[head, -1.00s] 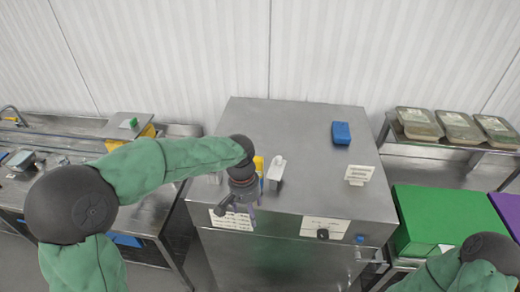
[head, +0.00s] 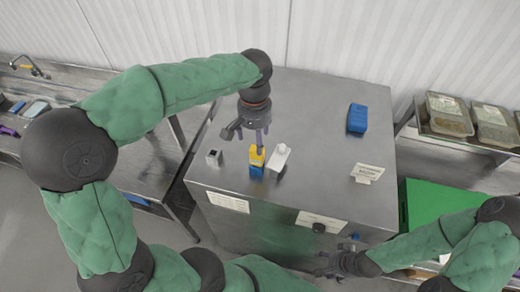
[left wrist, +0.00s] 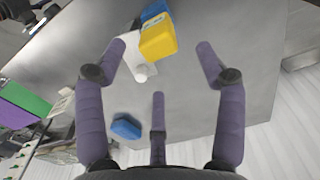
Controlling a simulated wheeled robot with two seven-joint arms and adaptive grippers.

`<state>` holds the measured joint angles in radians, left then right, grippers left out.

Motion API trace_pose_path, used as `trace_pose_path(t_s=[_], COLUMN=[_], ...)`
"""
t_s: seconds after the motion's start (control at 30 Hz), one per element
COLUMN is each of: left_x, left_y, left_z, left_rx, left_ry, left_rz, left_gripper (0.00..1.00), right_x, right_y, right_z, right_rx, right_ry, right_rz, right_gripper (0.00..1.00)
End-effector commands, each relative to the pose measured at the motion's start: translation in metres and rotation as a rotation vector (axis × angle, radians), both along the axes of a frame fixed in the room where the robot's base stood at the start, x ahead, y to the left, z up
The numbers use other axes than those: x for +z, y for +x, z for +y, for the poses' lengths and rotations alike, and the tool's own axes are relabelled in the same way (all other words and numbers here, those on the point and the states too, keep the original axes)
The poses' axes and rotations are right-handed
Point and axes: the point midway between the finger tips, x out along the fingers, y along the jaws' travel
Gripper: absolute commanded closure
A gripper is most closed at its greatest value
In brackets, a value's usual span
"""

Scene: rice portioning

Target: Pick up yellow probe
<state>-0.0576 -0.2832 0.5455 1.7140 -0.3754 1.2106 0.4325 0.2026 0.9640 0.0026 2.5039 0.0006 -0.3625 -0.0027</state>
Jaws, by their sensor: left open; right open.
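The yellow probe (head: 257,157), a small upright block with a yellow upper part and a blue lower part, stands on the steel cabinet top near its front edge. It also shows at the top of the left wrist view (left wrist: 158,40). My left gripper (head: 250,135) is open and empty, just behind and above the probe; in the left wrist view its spread purple fingers (left wrist: 160,62) have the probe near their tips, not clasped. My right gripper (head: 328,266) is open and empty in front of the cabinet, low in the head view.
A white bottle-like item (head: 279,158) stands close to the probe's right. A blue block (head: 357,118) and a label stand (head: 367,173) are further right. The cabinet top (head: 315,115) is clear behind.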

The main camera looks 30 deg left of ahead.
Motion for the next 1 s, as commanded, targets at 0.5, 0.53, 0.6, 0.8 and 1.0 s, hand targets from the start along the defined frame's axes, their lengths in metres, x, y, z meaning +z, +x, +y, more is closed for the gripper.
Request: trace_pose_path(t_s=[0.5, 0.53, 0.6, 0.8, 1.0], left_x=[-0.052, -0.056, -0.066, -0.085, -0.086], left_y=[0.001, 0.001, 0.002, 0.003, 0.003], left_z=[-0.002, -0.002, -0.003, -0.003, -0.003], left_rx=[0.000, 0.000, 0.001, 0.000, 0.000], left_ry=[0.000, 0.000, -0.001, 0.000, -0.001], left_rz=[0.005, 0.005, 0.004, 0.001, 0.000], left_gripper=[0.29, 0.29, 0.29, 0.29, 0.29], right_x=[0.013, 0.014, 0.018, 0.019, 0.019], right_y=[0.000, 0.001, 0.001, 0.001, 0.000], right_z=[0.000, 0.000, 0.000, 0.000, 0.000], right_rx=[0.000, 0.000, 0.000, 0.000, 0.000], right_ry=[0.000, 0.000, 0.000, 0.000, 0.000], right_rz=[-0.001, -0.001, -0.001, -0.001, -0.001], right_gripper=[0.36, 0.36, 0.36, 0.36, 0.36])
